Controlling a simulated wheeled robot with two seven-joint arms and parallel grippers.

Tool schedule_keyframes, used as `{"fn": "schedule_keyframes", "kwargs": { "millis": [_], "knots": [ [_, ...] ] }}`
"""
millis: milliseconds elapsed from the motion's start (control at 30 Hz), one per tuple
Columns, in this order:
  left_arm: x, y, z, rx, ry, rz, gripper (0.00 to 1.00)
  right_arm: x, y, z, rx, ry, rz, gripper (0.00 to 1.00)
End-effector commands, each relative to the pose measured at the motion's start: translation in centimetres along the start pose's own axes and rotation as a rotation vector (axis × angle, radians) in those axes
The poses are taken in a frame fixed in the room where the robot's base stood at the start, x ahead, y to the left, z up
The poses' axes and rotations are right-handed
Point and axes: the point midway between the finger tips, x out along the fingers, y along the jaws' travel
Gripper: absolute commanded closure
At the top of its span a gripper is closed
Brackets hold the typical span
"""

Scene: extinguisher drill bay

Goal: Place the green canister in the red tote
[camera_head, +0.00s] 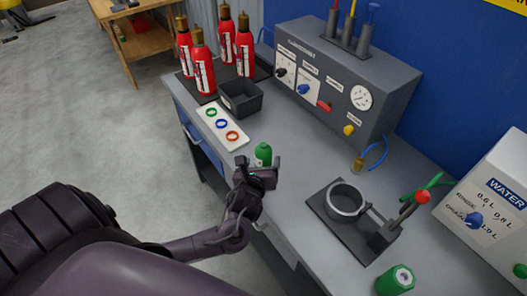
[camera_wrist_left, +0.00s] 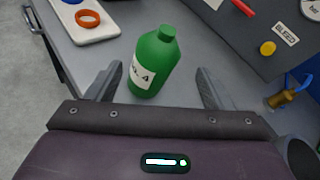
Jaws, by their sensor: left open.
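A small green bottle-shaped canister (camera_head: 263,152) with a white label stands upright on the grey bench near its front edge. In the left wrist view the same green canister (camera_wrist_left: 155,62) shows between and just beyond the two fingers. My left gripper (camera_head: 258,165) is open beside it, with a finger on either side; I cannot tell whether they touch it. The gripper also shows in the left wrist view (camera_wrist_left: 160,85). No red tote shows in either view. My right gripper is not in view.
Several red extinguishers (camera_head: 201,72) stand behind a dark open bin (camera_head: 241,97). A white ring board (camera_head: 222,127) lies left of my gripper. A grey gauge panel (camera_head: 335,85) stands behind. A clamp fixture (camera_head: 345,200) and water box (camera_head: 490,205) are to the right.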

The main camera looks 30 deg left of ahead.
Motion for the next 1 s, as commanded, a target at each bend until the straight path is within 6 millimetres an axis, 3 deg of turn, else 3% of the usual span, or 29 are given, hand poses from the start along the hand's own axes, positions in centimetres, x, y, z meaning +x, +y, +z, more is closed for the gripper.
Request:
{"fn": "schedule_keyframes", "kwargs": {
  "millis": [100, 233, 800, 1000],
  "knots": [
    [-0.2, -0.5, 0.4, 0.161, 0.018, 0.023, 0.25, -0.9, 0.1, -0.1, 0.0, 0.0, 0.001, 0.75],
    [-0.1, -0.6, 0.3, 0.244, 0.028, 0.034, 0.25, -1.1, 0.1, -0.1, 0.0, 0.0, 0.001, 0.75],
    [6.7, 0.3, 0.9, 0.253, 0.028, 0.036, 0.25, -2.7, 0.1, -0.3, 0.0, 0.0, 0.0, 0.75],
    [7.5, 0.4, 0.7, 0.251, 0.029, 0.035, 0.25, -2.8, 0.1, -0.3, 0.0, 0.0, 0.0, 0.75]
  ]
}}
